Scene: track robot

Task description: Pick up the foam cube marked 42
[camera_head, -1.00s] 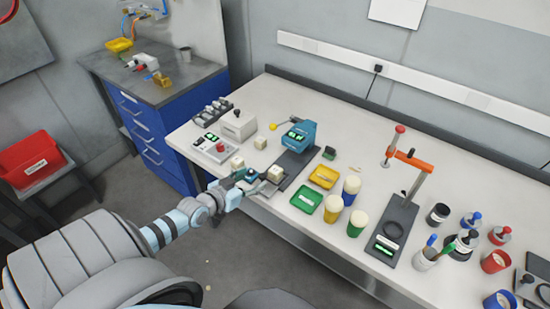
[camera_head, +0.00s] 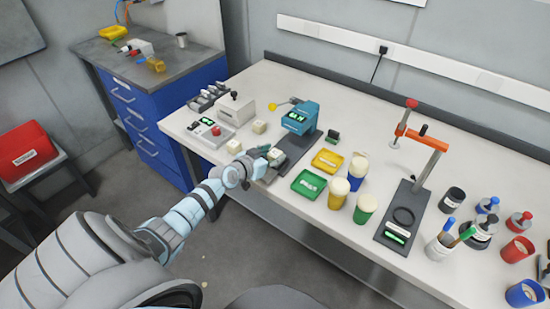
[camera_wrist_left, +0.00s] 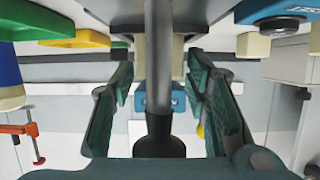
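Cream foam cubes stand on the bench's left part. One cube (camera_head: 275,155) sits on the dark base of the teal device (camera_head: 299,117), at my left gripper (camera_head: 265,155). Two more cubes, one behind (camera_head: 259,127) and one to the left (camera_head: 234,147), stand on the bench top. I cannot read the number 42 on any of them. In the left wrist view my gripper (camera_wrist_left: 158,72) is open, its fingers on either side of a cream cube (camera_wrist_left: 178,55), partly hidden behind a dark rod. My right gripper is not in view.
Green (camera_head: 308,184) and yellow (camera_head: 327,160) trays and several foam-topped cups lie right of the device. A grey box (camera_head: 235,109) and a panel with a red button (camera_head: 212,134) stand left. An orange-armed stand (camera_head: 425,138) is further right.

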